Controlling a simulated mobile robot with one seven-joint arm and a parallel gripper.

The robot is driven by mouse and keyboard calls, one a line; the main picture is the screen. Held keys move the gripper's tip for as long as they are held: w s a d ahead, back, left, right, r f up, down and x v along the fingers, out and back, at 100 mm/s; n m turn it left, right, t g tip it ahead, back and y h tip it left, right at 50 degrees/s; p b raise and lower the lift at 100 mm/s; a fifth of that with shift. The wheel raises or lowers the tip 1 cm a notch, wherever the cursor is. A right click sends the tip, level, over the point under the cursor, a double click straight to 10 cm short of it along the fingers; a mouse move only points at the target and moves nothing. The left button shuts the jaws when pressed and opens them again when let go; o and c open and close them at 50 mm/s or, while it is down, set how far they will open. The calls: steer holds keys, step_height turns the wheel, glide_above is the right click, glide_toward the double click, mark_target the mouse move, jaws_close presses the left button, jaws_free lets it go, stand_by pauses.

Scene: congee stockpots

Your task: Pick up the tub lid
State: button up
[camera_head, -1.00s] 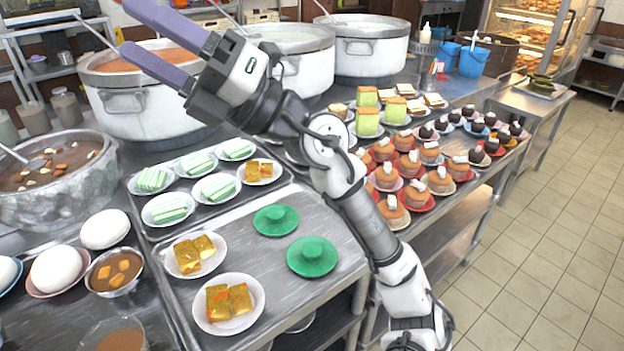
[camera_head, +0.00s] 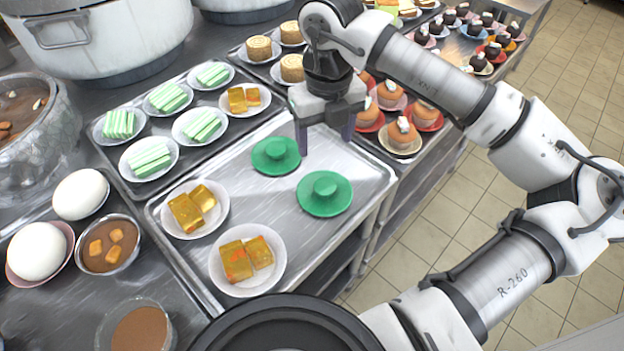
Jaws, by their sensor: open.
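Two green tub lids with raised round knobs lie on a metal tray (camera_head: 235,161). The far lid (camera_head: 262,160) is nearer the tray's middle, and the near lid (camera_head: 338,203) is to its right, by the tray's right side. My gripper (camera_head: 325,144) points down with its two dark fingers apart and nothing between them. It is over the tray's back right part, right of the far lid and behind the near lid in the picture. I cannot tell its exact height above the tray.
Plates of yellow cakes (camera_head: 187,213) (camera_head: 238,262) sit left of the lids on the same tray. A second tray (camera_head: 124,183) behind holds green-striped cakes. Orange cakes (camera_head: 403,135) on plates stand close right of my gripper. Large pots (camera_head: 108,42) stand at the back left.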

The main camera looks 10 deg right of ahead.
steer(key=p, duration=0.2)
glide_above(325, 186)
step_height(325, 186, down, 8)
steer(key=shift+s+a+f, duration=0.1)
steer(key=shift+f, duration=0.1)
steer(key=shift+f+p, duration=0.9)
steer(key=shift+f, duration=1.75)
steer(key=shift+c, duration=0.3)
steer(key=c, duration=0.9)
